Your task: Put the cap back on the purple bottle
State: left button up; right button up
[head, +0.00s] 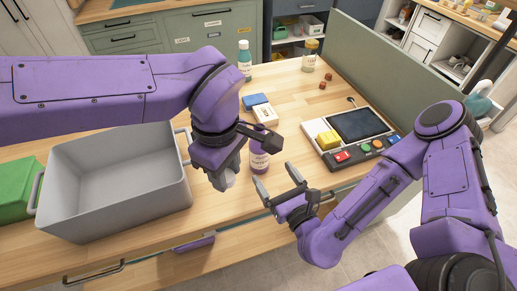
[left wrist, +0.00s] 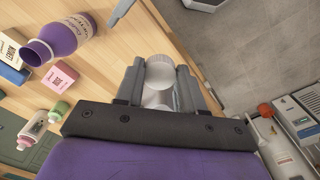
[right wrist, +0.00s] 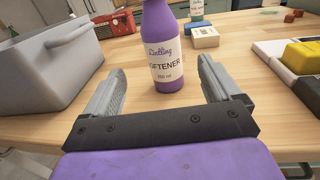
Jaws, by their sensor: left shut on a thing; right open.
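The purple bottle (head: 260,160) stands upright on the wooden table near its front edge, partly behind my left gripper in the head view. Its label reads softener in the right wrist view (right wrist: 166,62). In the left wrist view the bottle (left wrist: 65,38) shows an open, uncapped neck. My left gripper (head: 226,178) is shut on the white cap (left wrist: 160,73), left of the bottle and apart from it. My right gripper (head: 281,188) is open and empty in front of the bottle. In the right wrist view the bottle stands beyond and between its spread fingers.
A grey bin (head: 115,185) stands left of my left gripper, with a green box (head: 15,188) beside it. Blue (head: 255,102) and white-yellow (head: 265,115) boxes lie behind the bottle. A control panel (head: 350,135) sits to the right.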

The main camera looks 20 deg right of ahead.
aim_at(263, 158)
jog(key=w+b, duration=0.4)
jog(key=b, duration=0.1)
jog(key=w+a+f+b, duration=0.1)
jog(key=w+b, duration=0.1)
jog(key=shift+w+b, duration=0.25)
jog(key=shift+b, duration=0.15)
jog(key=shift+w+r, duration=0.15)
jog(key=shift+r, duration=0.3)
jog(key=b, duration=0.1)
jog(key=w+b, duration=0.1)
jog(key=b, duration=0.1)
jog(key=shift+w+f, duration=0.2)
jog(key=shift+f, duration=0.15)
jog(key=shift+w+r+p, duration=0.7)
jog(key=shift+r+p, duration=0.05)
jog(key=shift+p, duration=0.25)
jog(key=shift+w+a+f, duration=0.15)
jog(key=shift+w, duration=0.5)
jog(key=shift+w+a+f, duration=0.1)
jog(key=shift+w+f, duration=0.05)
jog(key=shift+w, duration=0.45)
